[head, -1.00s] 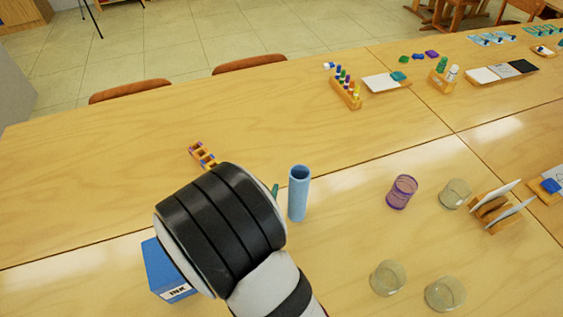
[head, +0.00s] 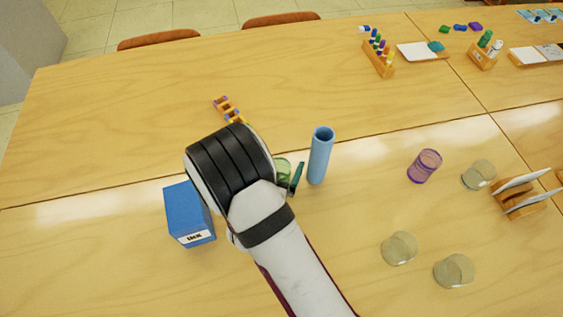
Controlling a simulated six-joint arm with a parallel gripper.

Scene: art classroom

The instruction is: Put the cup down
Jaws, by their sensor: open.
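A green see-through cup (head: 283,172) shows on the table just right of my black-and-white wrist, partly hidden by it. My gripper (head: 291,180) is mostly hidden behind the wrist. One dark green finger stands at the cup's right side, and the jaws are open. I cannot tell whether the finger touches the cup, or whether the cup's base rests flat on the table. A tall light-blue tube (head: 320,157) stands upright close to the right of the finger.
A blue ink box (head: 188,214) stands left of my wrist. A small wooden rack (head: 225,106) lies behind it. A purple cup (head: 424,166), clear glasses (head: 399,248) and a wooden holder with white sheets (head: 525,195) stand to the right. The table (head: 120,110) at far left is clear.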

